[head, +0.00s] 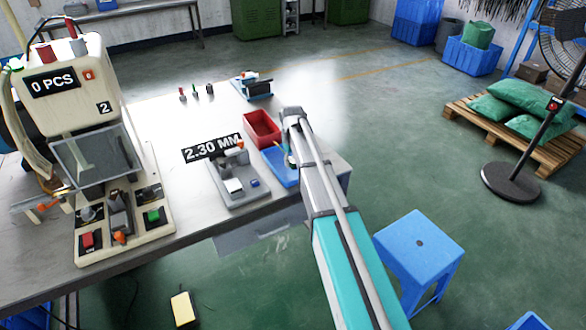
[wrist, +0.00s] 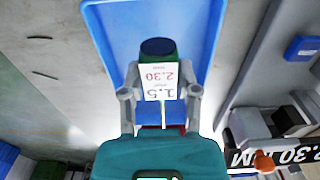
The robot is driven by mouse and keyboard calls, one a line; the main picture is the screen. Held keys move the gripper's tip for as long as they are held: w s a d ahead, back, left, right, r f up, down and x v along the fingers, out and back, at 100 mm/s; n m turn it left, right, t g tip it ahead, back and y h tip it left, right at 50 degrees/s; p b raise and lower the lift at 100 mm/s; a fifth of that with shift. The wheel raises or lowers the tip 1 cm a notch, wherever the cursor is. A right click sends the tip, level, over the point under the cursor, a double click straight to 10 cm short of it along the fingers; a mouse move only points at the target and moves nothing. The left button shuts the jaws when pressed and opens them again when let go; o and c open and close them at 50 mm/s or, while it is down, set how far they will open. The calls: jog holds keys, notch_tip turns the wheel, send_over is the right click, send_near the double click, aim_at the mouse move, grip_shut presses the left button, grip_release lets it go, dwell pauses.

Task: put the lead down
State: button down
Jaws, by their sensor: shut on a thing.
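My gripper (wrist: 160,95) is shut on a green piece with a dark round end, which I take to be the lead (wrist: 157,52). A white label (wrist: 159,82) with upside-down figures, 2.30 in red and 1.5, covers part of it. The piece shows over the blue tray (wrist: 103,22) in the wrist view; I cannot tell whether it touches the tray floor. In the head view my gripper (head: 291,158) is at the blue tray (head: 279,172) near the table's right end. My arm hides part of that tray and most of the held piece.
A red tray (head: 262,126) stands behind the blue one. Left of it is a grey measuring device (head: 236,190) with a 2.30 MM sign. A press machine (head: 85,110) showing 0 PCS stands at the left. A blue stool (head: 418,245) stands on the floor.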

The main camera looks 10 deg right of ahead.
aim_at(292, 172)
jog(key=shift+w+d+f+b, duration=0.1)
jog(key=shift+w+f+b, duration=0.35)
jog(key=shift+f+b, duration=1.5)
jog(key=shift+f, duration=0.1)
jog(key=shift+f, duration=0.15)
jog(key=shift+c, duration=1.7)
grip_release()
jog(key=shift+r, duration=0.25)
notch_tip(292, 172, up, 12)
jog(key=p, duration=1.2)
jog(key=shift+s, duration=0.1)
